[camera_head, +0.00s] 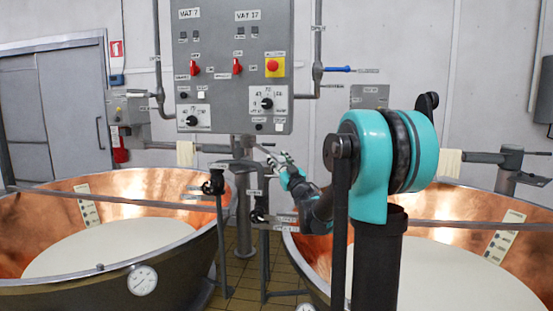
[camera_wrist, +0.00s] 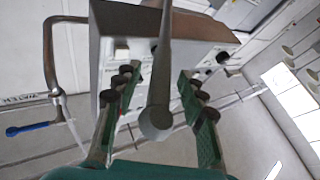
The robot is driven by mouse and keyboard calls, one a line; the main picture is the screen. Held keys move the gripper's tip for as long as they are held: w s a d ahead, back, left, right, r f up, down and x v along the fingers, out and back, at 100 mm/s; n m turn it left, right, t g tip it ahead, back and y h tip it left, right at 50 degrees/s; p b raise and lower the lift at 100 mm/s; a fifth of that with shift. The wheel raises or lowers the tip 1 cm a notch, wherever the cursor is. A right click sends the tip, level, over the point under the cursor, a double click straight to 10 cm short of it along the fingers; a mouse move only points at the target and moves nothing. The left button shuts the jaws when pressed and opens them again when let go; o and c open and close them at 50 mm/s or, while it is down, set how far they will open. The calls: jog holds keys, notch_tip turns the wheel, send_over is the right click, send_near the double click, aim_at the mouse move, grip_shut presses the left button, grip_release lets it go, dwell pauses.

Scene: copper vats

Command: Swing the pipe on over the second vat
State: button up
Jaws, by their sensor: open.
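Two copper vats hold pale liquid, one on the left (camera_head: 62,205) and one on the right (camera_head: 505,215). A grey post (camera_head: 243,215) stands between them below the control panel. A thin grey pipe (camera_head: 264,149) reaches from its top toward my gripper (camera_head: 283,165). In the wrist view the pipe (camera_wrist: 160,70) with a rounded end runs between the two green fingers of my gripper (camera_wrist: 158,82). The fingers are open, with gaps showing on both sides of the pipe. Whether either finger touches it deeper in, I cannot tell.
The control panel (camera_head: 235,65) with red switches hangs behind the post. Black valves on stands (camera_head: 215,185) are close to the left vat's rim. A grey rail (camera_head: 470,226) crosses the right vat. A blue-handled water tap (camera_head: 338,69) is on the wall.

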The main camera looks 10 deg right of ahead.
jog(key=shift+w+a+r, duration=0.25)
jog(key=shift+w, duration=0.35)
jog(key=shift+c, duration=0.6)
grip_shut()
